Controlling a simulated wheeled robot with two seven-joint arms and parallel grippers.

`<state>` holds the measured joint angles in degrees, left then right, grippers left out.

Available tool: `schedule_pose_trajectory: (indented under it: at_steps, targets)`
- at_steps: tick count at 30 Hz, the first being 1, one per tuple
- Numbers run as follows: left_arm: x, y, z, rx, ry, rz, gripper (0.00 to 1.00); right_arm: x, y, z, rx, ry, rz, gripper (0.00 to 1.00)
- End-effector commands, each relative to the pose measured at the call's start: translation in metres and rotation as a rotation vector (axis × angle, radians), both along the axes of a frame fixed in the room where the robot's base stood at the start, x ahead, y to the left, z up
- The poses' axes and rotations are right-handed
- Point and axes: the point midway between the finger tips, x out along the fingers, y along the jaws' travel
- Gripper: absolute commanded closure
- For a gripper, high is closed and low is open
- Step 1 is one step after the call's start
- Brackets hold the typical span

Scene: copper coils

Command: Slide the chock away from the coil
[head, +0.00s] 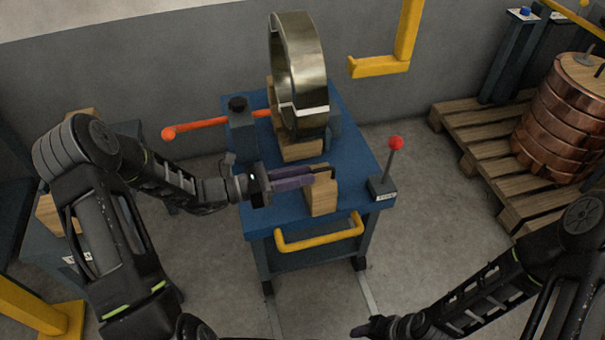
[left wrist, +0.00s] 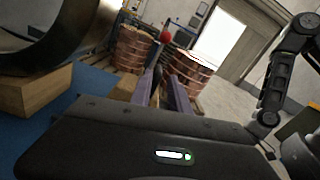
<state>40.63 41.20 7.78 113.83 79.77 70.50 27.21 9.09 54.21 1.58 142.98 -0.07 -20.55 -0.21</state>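A shiny metal coil (head: 321,70) stands upright on a blue cart top (head: 352,158); it also shows in the left wrist view (left wrist: 75,45). A wooden block (head: 300,150) sits against its near lower side, and it appears in the left wrist view (left wrist: 35,92). Another wooden block, the chock (head: 322,198), stands near the cart's front edge, apart from the coil. My left gripper (head: 322,175) reaches in from the left with its purple-grey fingers at the top of this chock. Whether they pinch it is unclear. My right gripper (head: 375,328) is low in the head view, away from the cart.
A red-knobbed lever (head: 395,144) rises at the cart's right corner. An orange bar (head: 205,127) sticks out left. A yellow handle (head: 320,234) fronts the cart. A yellow bracket (head: 385,65) hangs behind. A pallet (head: 480,140) with copper coils (head: 560,125) stands right.

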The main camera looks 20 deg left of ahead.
Motion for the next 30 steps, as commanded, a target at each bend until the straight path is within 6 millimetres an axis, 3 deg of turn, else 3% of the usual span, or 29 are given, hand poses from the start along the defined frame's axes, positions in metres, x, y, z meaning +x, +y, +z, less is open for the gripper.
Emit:
schedule_pose_trajectory:
  at_steps: [30]
  targets:
    - [-0.04,0.064,0.0,0.001,-0.001,0.002,0.8,0.0,0.0,0.012,0.0,0.0,0.0,0.47]
